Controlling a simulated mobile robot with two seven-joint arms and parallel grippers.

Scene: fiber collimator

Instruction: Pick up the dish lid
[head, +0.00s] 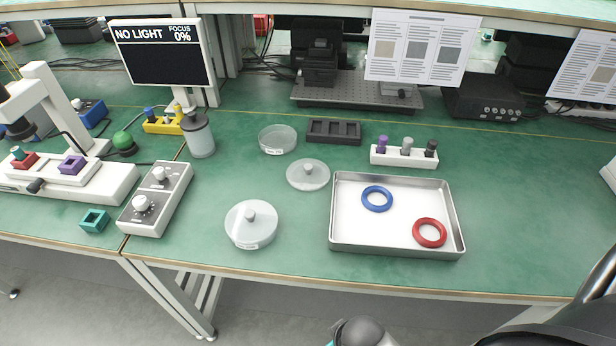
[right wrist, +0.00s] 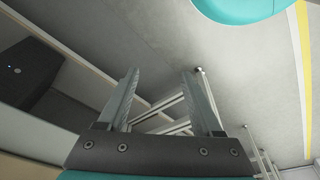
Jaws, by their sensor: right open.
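A clear round dish lid (head: 308,175) with a small knob lies on the green table, left of the metal tray. An open clear dish (head: 278,139) with a label stands behind it. A second dish (head: 251,226) nearer the table's front edge has a knobbed lid (head: 251,216) on top. My right gripper (right wrist: 160,88) is open and empty in the right wrist view, with floor and table-frame bars beyond its fingers. It is apart from the lids, and neither lid shows in that view. My left gripper is not in view.
The metal tray (head: 398,242) holds a blue ring (head: 377,198) and a red ring (head: 429,232). A control box (head: 156,198) with knobs stands at left. A grey-lidded jar (head: 199,136), black slotted block (head: 334,132) and white holder (head: 404,156) stand farther back.

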